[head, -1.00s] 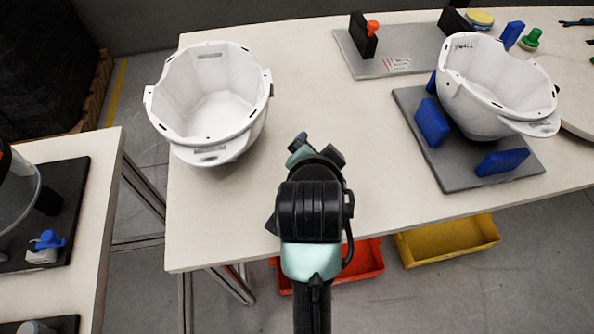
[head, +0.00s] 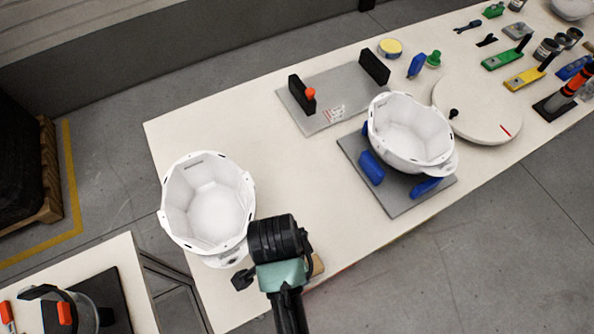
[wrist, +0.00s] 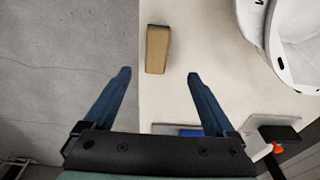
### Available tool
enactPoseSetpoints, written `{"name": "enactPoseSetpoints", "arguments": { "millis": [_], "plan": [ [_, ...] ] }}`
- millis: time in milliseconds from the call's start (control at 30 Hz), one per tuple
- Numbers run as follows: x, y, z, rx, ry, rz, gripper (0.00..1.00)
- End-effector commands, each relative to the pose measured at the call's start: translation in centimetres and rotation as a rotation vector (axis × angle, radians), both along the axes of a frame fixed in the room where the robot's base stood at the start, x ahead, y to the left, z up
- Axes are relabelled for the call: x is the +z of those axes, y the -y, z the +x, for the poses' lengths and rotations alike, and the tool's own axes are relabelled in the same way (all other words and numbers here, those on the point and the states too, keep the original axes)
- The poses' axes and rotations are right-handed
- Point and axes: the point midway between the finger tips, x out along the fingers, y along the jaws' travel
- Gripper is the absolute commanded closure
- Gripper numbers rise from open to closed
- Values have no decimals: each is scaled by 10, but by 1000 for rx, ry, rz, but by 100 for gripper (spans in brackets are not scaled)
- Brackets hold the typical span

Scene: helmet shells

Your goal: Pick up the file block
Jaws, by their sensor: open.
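The file block, a tan, brick-like block (wrist: 157,48), lies on the white table close to its edge in the wrist view. In the head view a small tan part of it (head: 318,265) shows just right of my arm; the rest is hidden behind the arm. My gripper (wrist: 159,75) is open and empty, with its two blue fingers spread. The block appears ahead of the fingertips, roughly in line with the gap between them. The wrist view does not clearly show the height of the fingers above it.
A white helmet shell (head: 209,205) stands left of my arm; it may be the shell in the wrist view (wrist: 293,45). Another shell (head: 411,135) sits on a grey plate with blue pads (head: 371,167). A grey plate with black blocks (head: 335,98) lies behind. Mid-table is clear.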

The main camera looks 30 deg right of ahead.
Motion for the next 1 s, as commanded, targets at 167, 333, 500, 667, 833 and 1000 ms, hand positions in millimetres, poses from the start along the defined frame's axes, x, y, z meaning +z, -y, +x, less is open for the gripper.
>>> {"name": "enactPoseSetpoints", "arguments": {
  "millis": [167, 333, 500, 667, 833, 1000],
  "plan": [
    [-14, 1, -4, -12, -16, 4, 10],
    [-47, 5, -4, -10, -16, 4, 10],
    [-70, 8, -3, -9, -13, 5, 10],
    [-78, 10, -3, -8, -11, 4, 10],
    [-94, 16, -5, -10, -13, 5, 10],
    [-116, 20, -5, -8, -11, 4, 10]
  ]
}}
